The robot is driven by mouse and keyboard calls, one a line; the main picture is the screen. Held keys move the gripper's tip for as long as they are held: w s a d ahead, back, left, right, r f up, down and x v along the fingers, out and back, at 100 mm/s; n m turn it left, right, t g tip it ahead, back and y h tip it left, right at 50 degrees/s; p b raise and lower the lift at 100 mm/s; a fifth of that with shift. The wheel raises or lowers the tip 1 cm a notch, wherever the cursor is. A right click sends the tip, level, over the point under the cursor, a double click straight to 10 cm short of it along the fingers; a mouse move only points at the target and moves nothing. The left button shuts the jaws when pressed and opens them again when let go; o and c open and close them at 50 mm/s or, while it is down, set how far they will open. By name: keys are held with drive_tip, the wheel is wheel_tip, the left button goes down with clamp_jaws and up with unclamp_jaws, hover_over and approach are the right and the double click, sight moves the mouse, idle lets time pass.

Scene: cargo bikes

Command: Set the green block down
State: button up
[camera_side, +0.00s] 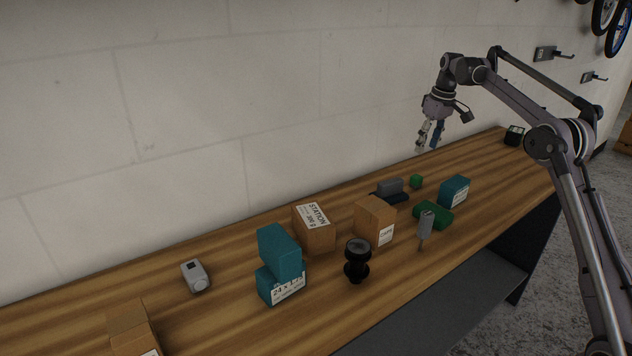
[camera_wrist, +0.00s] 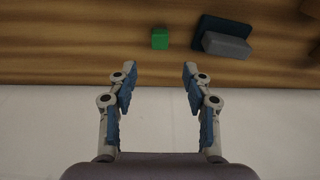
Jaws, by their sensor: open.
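A small green block (camera_side: 416,181) rests on the wooden workbench (camera_side: 230,270) near its wall side. In the wrist view the green block (camera_wrist: 160,38) lies on the wood, ahead of the fingertips and between their lines. My gripper (camera_side: 428,148) hangs above the bench near the wall, fingers pointing down. In the wrist view my gripper (camera_wrist: 157,68) has its fingers spread wide with nothing between them. A gap separates the fingers from the block.
Beside the block a grey block (camera_side: 390,186) sits on a dark blue piece (camera_wrist: 208,27). Nearby stand a teal box (camera_side: 454,191), a long green box (camera_side: 433,215), cardboard boxes (camera_side: 374,221), a black spool-shaped part (camera_side: 357,262) and stacked teal boxes (camera_side: 280,252). The wall (camera_side: 180,110) runs along the bench.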

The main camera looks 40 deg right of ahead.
drive_tip(key=s+a+r+t, duration=0.1)
drive_tip(key=s+a+r, duration=0.3)
drive_tip(key=a, duration=0.5)
drive_tip(key=s+a+r+t, duration=0.1)
drive_tip(key=s+a+r, duration=0.2)
drive_tip(key=s+a, duration=0.5)
drive_tip(key=s+a+f+t, duration=0.3)
drive_tip(key=s+a+f, duration=0.8)
drive_tip(key=s, duration=0.5)
drive_tip(key=a, duration=0.2)
drive_tip(key=shift+a+f, duration=0.3)
drive_tip(key=shift+a, duration=0.05)
